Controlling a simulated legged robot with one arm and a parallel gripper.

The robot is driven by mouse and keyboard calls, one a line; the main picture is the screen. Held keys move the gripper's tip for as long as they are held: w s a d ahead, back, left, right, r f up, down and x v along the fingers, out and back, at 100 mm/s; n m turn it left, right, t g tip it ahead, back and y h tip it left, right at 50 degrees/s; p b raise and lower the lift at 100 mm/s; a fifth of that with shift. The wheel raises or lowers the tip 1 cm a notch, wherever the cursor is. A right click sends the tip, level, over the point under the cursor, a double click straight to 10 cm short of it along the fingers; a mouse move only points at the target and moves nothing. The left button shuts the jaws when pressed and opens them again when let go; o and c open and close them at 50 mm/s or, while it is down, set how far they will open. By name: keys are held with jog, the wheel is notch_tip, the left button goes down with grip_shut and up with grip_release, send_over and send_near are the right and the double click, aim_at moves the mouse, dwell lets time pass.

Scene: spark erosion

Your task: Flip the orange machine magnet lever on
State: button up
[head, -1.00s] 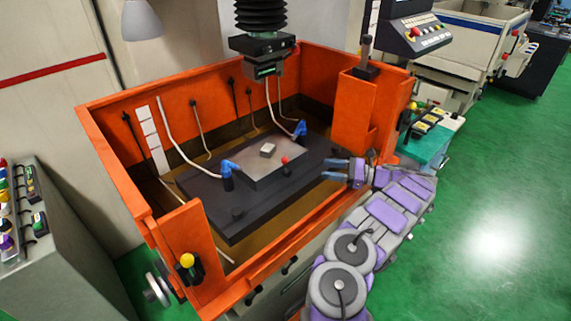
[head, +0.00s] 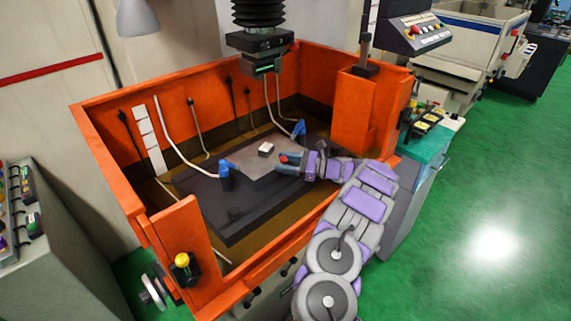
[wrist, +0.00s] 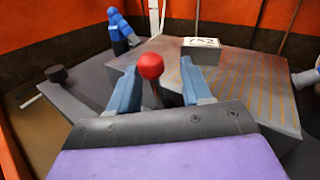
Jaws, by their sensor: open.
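The magnet lever has a red ball knob (wrist: 150,66) on a dark stem and rises from the grey magnet block (wrist: 250,85) inside the orange machine tank. In the wrist view my gripper (wrist: 172,82) is open, with one blue-grey finger on each side of the lever. The knob stands nearer the left finger; I cannot tell whether it touches. In the head view my gripper (head: 282,163) reaches in over the tank's front wall, and the red knob (head: 284,158) shows at its fingertips. The lever's base is hidden behind my gripper.
A small pale block (wrist: 201,46) lies on the magnet block just beyond the lever. Blue nozzles (head: 226,175) with hoses stand at the block's edges. The orange tank wall (head: 300,235) runs under my arm. A dark machine head (head: 262,45) hangs above.

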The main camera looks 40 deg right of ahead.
jog(key=shift+a+r, duration=0.15)
jog(key=shift+a, duration=0.45)
jog(key=shift+d, duration=0.5)
jog(key=c, duration=0.7)
jog(key=shift+w, duration=0.1)
grip_shut()
jog(key=shift+a, duration=0.1)
